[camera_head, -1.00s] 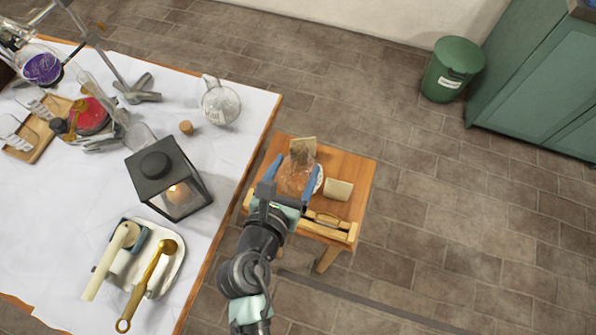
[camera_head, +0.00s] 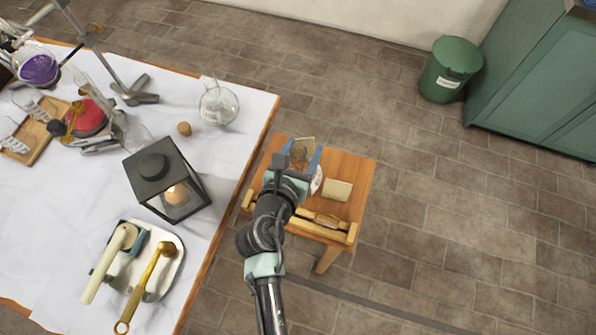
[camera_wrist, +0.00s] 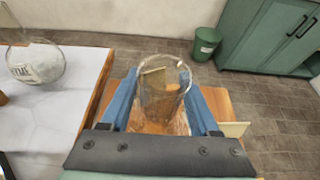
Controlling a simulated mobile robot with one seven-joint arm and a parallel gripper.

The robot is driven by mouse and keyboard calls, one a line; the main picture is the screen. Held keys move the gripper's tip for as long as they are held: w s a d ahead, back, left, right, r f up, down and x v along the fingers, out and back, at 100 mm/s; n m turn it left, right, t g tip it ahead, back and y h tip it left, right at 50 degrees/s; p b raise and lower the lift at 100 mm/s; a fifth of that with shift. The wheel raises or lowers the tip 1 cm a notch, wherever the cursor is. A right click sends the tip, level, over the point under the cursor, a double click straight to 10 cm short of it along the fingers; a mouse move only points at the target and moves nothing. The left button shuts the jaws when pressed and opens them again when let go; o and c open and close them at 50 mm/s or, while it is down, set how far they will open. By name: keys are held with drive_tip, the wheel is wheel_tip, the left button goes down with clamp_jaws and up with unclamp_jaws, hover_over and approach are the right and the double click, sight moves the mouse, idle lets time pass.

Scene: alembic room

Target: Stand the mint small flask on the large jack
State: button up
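A clear glass vessel (camera_wrist: 162,98) with a round rim stands between my gripper's blue fingers in the wrist view. Its walls come close to both fingertips, and I cannot tell whether they touch. I see no mint tint on it, so I cannot tell whether it is the mint small flask. My gripper (camera_head: 303,157) is over the small wooden table (camera_head: 350,170), with its fingers set apart (camera_wrist: 160,85). The head view largely hides the vessel behind my gripper. I cannot make out the large jack in any view.
A clear round flask (camera_head: 218,103) stands on the white table (camera_head: 235,150) to the left, near a cork (camera_head: 184,128) and a black lantern (camera_head: 168,180). A pale block (camera_head: 338,190) lies on the wooden table. A green bin (camera_head: 450,70) stands on the open floor.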

clamp_jaws()
idle(1.1)
